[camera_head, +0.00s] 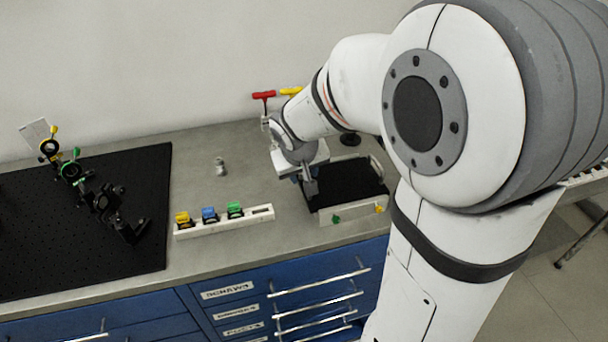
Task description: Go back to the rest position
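My gripper (309,184) hangs at the end of my white arm, over the left part of a black-floored tray (348,213) on the grey bench. It is small in the picture and partly covered by its own wrist, so I cannot tell whether its fingers are open or shut. I see no object clearly held in it. My arm reaches in from the right and hides part of the bench behind it.
A white rack (192,231) holds yellow, blue and green pieces. A black breadboard (140,170) with optical mounts lies at left. A small metal part (220,167) stands on bare bench. Red (263,95) and yellow (291,90) T-handles stand behind my wrist. Blue drawers (240,305) are below.

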